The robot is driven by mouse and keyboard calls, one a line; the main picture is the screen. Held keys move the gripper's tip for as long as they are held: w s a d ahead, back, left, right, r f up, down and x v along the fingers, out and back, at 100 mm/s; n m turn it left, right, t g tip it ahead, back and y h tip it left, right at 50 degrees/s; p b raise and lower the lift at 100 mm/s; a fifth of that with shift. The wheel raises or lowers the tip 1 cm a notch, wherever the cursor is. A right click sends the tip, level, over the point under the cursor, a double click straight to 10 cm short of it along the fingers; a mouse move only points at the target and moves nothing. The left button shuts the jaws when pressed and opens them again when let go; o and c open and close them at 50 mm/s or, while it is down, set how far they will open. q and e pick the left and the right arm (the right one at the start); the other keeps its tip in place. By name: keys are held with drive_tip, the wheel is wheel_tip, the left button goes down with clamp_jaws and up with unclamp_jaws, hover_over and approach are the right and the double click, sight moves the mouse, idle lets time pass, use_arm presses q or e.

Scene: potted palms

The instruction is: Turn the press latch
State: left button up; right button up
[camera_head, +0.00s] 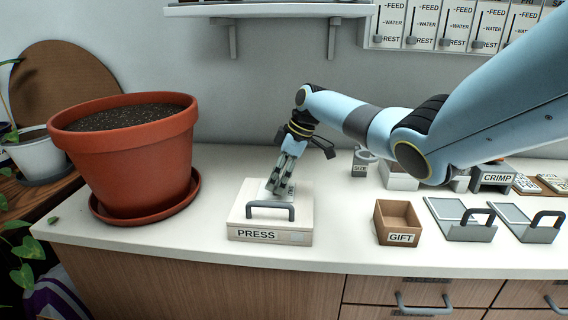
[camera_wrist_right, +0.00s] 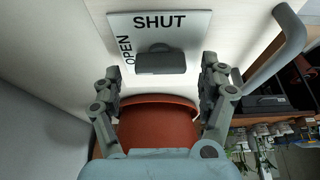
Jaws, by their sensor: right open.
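The press (camera_head: 262,219) is a pale box labelled PRESS with a grey bar handle (camera_head: 270,205) on its front part. On its top, behind the handle, is the latch plate, partly hidden by my right gripper (camera_head: 279,186). In the right wrist view the white latch plate (camera_wrist_right: 190,22) reads SHUT along one side and OPEN along another. A dark latch knob (camera_wrist_right: 160,63) lies across it, its long side parallel to the word SHUT. My right gripper (camera_wrist_right: 160,84) is open, its fingers apart on either side of the knob, not seen touching it. My left gripper is not in view.
A large terracotta pot (camera_head: 135,160) of soil stands on a saucer left of the press. To the right are a brown GIFT box (camera_head: 399,220) and grey trays with handles (camera_head: 465,222). A shelf (camera_head: 270,10) hangs above. Bare counter lies between press and GIFT box.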

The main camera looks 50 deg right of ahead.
drive_tip(key=v, duration=1.1)
drive_tip(key=shift+r, duration=0.15)
